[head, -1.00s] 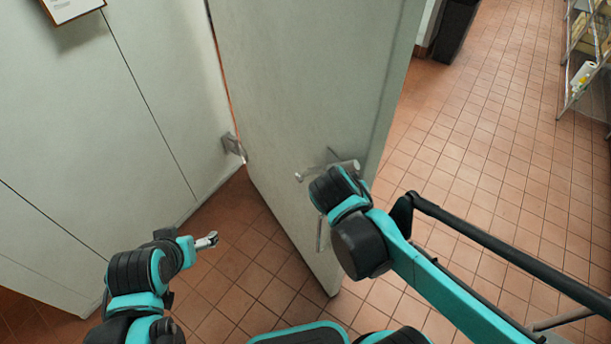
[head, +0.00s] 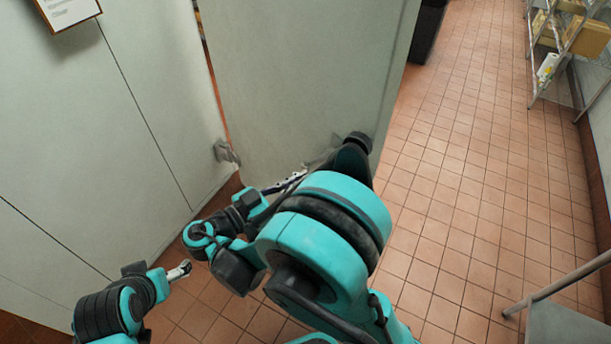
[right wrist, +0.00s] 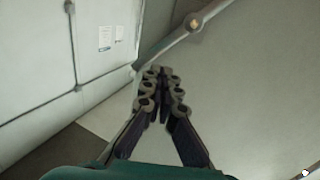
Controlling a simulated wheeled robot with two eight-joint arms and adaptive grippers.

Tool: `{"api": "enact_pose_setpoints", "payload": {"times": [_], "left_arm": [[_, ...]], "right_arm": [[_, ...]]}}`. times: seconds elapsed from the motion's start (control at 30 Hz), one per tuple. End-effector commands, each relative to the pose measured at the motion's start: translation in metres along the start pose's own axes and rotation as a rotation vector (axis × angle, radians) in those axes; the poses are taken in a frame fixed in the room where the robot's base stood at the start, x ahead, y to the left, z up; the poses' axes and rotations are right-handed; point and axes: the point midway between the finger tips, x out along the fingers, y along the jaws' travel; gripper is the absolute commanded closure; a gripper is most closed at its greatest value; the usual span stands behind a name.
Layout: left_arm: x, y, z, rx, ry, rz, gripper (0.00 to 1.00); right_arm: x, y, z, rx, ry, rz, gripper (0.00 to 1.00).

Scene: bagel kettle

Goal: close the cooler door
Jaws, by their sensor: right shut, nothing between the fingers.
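The cooler door (head: 300,70) is a pale grey panel standing open at an angle to the pale wall, with floor visible beyond its right edge. A metal hinge (head: 226,152) shows at its left edge. My right arm crosses low in front of the door and hides its lower part and most of its handle. My right gripper (head: 287,182) is shut and empty close to the door face. In the right wrist view its fingers (right wrist: 160,78) are together, just below a metal bar (right wrist: 178,42) on the door. My left gripper (head: 180,270) is low at the left, away from the door; its jaw state is unclear.
The pale wall (head: 80,140) with a posted notice (head: 68,10) is at the left. Red tiled floor (head: 480,180) is open to the right. A wire shelf (head: 540,60) stands at the far right, and a metal table corner (head: 570,310) is at lower right.

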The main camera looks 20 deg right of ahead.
Motion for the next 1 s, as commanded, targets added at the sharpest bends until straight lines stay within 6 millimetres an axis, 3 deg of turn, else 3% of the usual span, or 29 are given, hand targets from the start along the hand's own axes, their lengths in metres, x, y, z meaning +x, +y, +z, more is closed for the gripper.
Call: {"api": "enact_pose_setpoints", "payload": {"times": [0.3,0.5,0.7,1.0], "left_arm": [[0.013,0.000,0.009,0.000,0.000,0.000,0.18],[0.019,0.000,0.014,0.000,0.000,0.000,0.18],[0.021,0.000,0.015,0.000,0.000,0.000,0.18],[0.021,0.000,0.015,0.000,0.000,0.000,0.18]], "right_arm": [[0.069,0.001,0.002,-0.003,-0.002,0.005,1.00],[0.103,0.001,0.002,-0.004,-0.002,0.003,1.00],[0.118,0.000,0.001,-0.004,-0.002,0.001,1.00],[0.120,0.000,0.001,-0.004,-0.003,-0.001,1.00]]}}
